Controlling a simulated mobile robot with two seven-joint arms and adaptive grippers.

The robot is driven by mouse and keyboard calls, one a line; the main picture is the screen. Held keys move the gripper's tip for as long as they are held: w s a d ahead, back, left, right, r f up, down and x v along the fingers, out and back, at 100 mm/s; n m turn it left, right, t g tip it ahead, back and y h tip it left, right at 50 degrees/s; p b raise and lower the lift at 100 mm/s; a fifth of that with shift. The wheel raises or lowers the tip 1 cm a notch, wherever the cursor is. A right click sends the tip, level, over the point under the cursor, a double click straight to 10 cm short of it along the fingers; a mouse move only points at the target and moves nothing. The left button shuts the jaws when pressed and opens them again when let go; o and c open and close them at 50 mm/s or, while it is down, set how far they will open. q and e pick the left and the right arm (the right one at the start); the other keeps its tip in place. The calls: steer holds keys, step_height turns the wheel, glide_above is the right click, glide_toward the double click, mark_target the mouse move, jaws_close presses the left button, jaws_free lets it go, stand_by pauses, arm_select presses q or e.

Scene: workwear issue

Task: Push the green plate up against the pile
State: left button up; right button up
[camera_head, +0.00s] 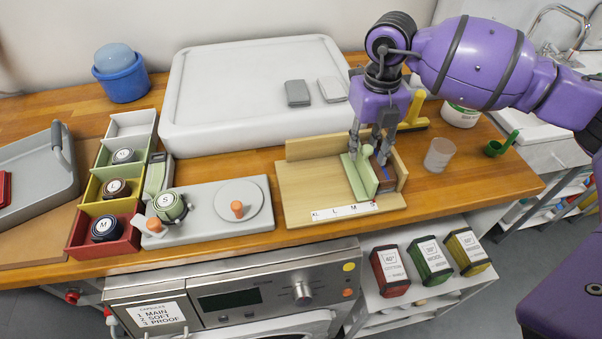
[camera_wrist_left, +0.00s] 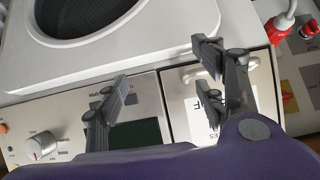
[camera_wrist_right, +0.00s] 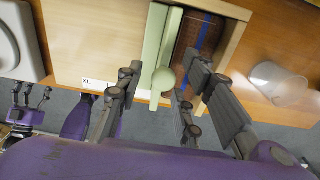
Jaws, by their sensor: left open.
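The green plate (camera_head: 357,180) stands upright in a wooden tray (camera_head: 300,196), with a pale green knob (camera_head: 367,150) at its top. The plate also shows in the right wrist view (camera_wrist_right: 154,45). The pile (camera_wrist_right: 200,38), brown with blue lines, is in the tray just right of the plate; in the head view it is mostly hidden. I cannot tell whether plate and pile touch. My right gripper (camera_head: 369,156) is over the plate with its fingers apart, one on each side of the knob. My left gripper (camera_wrist_left: 163,72) is open and empty above the washing machine front.
A label strip (camera_head: 345,211) runs along the tray's front edge. A clear cup (camera_head: 439,155) and a yellow tool (camera_head: 414,120) stand right of the tray. A grey board with an orange knob (camera_head: 237,209) lies to its left. A big white lid (camera_head: 240,85) is behind.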

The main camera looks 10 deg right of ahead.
step_height(320, 180, up, 7)
steer(key=shift+p, duration=1.15)
arm_select(q)
steer(key=w+r+t, duration=0.1)
steer(key=w+r, duration=0.2)
steer(key=r, duration=0.2)
steer(key=shift+w, duration=0.4)
arm_select(e)
steer(key=shift+f, duration=0.1)
arm_select(q)
steer(key=shift+f, duration=0.1)
steer(key=shift+s, duration=0.1)
